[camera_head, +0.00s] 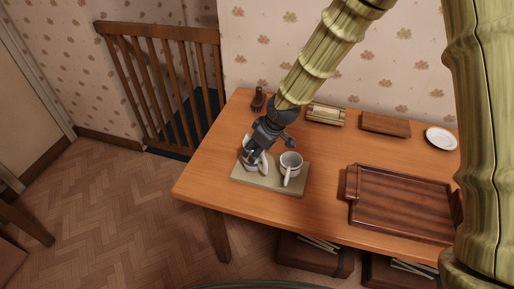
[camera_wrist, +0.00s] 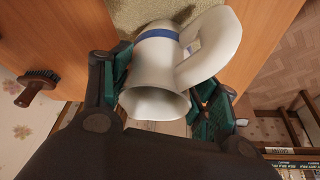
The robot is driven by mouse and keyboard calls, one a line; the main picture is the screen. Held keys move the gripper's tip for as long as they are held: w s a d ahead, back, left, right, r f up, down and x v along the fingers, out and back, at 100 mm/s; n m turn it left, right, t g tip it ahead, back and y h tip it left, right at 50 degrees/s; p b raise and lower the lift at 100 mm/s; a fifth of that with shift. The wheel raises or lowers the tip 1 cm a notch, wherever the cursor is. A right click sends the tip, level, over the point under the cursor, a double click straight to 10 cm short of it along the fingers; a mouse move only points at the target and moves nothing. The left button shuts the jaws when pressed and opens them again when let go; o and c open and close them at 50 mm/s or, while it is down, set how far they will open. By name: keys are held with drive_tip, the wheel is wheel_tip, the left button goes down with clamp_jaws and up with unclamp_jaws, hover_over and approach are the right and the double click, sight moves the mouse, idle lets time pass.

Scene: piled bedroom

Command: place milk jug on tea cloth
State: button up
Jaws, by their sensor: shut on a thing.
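The milk jug (camera_wrist: 160,75) is white with a blue band and a large looped handle; it fills the middle of the wrist view. My gripper (camera_wrist: 165,95) is shut on it, with green finger pads on both sides of its body. In the head view my gripper (camera_head: 252,158) is low over the left end of the beige tea cloth (camera_head: 270,188), and the jug (camera_head: 262,166) is partly hidden by the fingers. The cloth also shows beyond the jug in the wrist view (camera_wrist: 150,12). I cannot tell whether the jug touches the cloth.
A wooden tray (camera_head: 400,205) lies at the right of the table (camera_head: 225,180). A brush (camera_head: 258,98), a small box (camera_head: 326,114), a brown block (camera_head: 385,124) and a saucer (camera_head: 441,138) line the back.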

drive_tip(key=o, duration=1.5)
drive_tip(key=shift+o, duration=0.2)
drive_tip(key=b+v, duration=0.1)
drive_tip(key=v, duration=1.1)
drive_tip(key=shift+r+b, duration=0.2)
drive_tip(key=shift+b, duration=0.1)
drive_tip(key=shift+a, duration=0.1)
